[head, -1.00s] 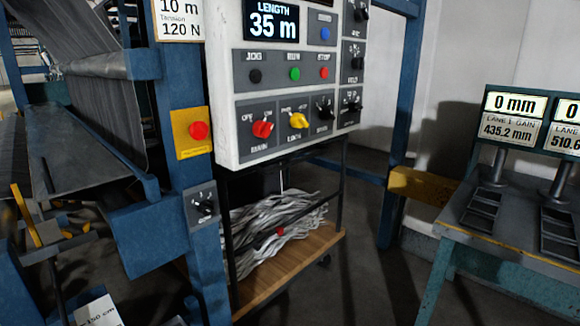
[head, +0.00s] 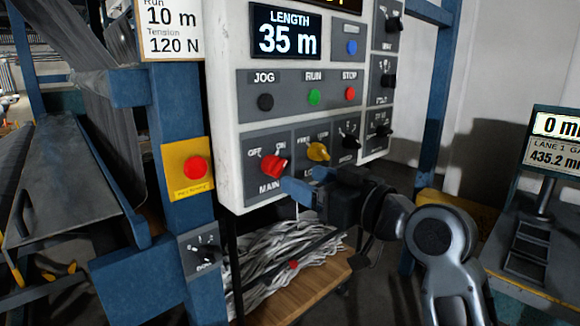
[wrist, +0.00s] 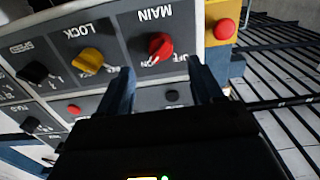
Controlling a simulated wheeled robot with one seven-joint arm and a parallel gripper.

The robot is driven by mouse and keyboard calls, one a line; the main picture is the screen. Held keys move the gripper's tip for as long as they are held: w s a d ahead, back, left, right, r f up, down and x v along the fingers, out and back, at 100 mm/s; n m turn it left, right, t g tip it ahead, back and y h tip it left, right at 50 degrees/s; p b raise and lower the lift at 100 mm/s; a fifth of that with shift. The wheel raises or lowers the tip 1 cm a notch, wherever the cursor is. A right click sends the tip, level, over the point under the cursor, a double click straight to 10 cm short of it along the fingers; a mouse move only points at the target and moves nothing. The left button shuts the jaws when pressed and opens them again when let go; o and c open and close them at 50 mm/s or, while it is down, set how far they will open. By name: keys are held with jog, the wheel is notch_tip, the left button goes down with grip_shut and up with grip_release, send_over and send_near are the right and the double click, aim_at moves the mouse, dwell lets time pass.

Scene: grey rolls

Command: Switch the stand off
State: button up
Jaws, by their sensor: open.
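The red MAIN knob (head: 273,166) is on the lower left of the white control panel (head: 226,120), with OFF at its upper left and ON at its upper right. Its handle seems to lean toward ON. My gripper (head: 302,186) is open and empty, just below and right of the knob in the head view. In the wrist view, the red knob (wrist: 160,47) shows beyond and between the two fingertips of my gripper (wrist: 162,75). I see no contact with it. The yellow LOCK knob (head: 317,151) is to its right; the wrist view shows it left of the fingers.
A red push button on a yellow plate (head: 195,168) is on the blue post left of the panel. JOG, RUN and STOP buttons (head: 314,97) are above the knobs. Grey strips (head: 275,262) lie on a wooden shelf below. A bench (head: 508,250) stands at right.

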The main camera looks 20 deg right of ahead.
aim_at(281, 171)
jog(key=p+x, duration=0.1)
jog(key=x, duration=0.6)
jog(key=shift+w, duration=0.1)
jog(key=shift+c, duration=0.5)
jog(key=c, duration=1)
jog(key=shift+o, duration=0.2)
jog(key=shift+f, duration=0.1)
